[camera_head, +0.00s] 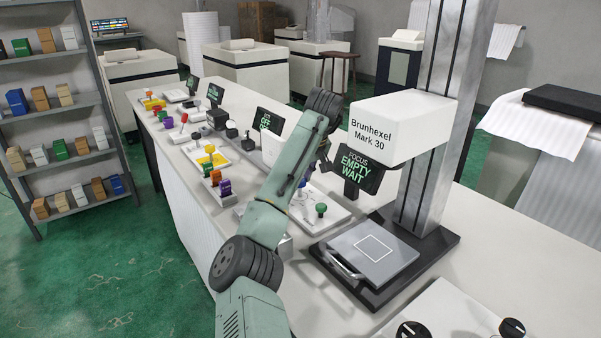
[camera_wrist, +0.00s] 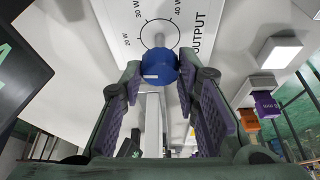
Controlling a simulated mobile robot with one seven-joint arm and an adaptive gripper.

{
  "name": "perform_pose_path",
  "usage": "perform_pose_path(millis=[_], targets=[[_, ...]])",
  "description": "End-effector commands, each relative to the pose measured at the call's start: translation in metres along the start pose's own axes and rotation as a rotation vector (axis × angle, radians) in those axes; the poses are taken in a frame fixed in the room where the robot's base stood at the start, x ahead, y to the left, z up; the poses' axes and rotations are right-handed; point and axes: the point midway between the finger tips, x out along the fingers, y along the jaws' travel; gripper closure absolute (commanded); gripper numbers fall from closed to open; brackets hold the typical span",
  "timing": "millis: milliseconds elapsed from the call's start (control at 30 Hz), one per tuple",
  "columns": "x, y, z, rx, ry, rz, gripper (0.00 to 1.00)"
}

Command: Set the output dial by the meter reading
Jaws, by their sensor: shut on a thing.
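The output dial (camera_wrist: 158,36) shows at the top of the wrist view as a black ring on a white panel. It is marked 20 W, 30 W and 40 W, with the word OUTPUT beside it. A blue knob (camera_wrist: 158,66) on a short grey stem stands out from the ring. My gripper (camera_wrist: 168,74), with purple-padded fingers, is shut on the blue knob. I cannot read the knob's setting. In the head view my arm hides most of the gripper and the dial. No meter reading is legible.
A screen (camera_head: 356,174) reads FOCUS EMPTY WAIT beside the Brunhexel Mark 30 machine (camera_head: 404,125). Another screen (camera_head: 270,122) is partly hidden by my arm. A green knob (camera_head: 321,208) and several coloured knobs stand along the white bench. A shelf (camera_head: 62,106) stands at left.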

Motion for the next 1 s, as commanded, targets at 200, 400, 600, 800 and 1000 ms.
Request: perform_pose_path(millis=[200,400,600,800,1000], targets=[[-0.0001,0.0006,0.0003,-0.061,-0.002,-0.026,0.99],[0.0005,0.0000,0.0000,-0.083,-0.001,-0.035,0.99],[0.0007,-0.0002,-0.0001,-0.085,-0.001,-0.036,0.99],[0.0006,-0.0002,-0.0002,-0.084,-0.001,-0.036,0.67],[0.0004,0.0001,-0.0001,-0.083,0.000,-0.035,0.54]])
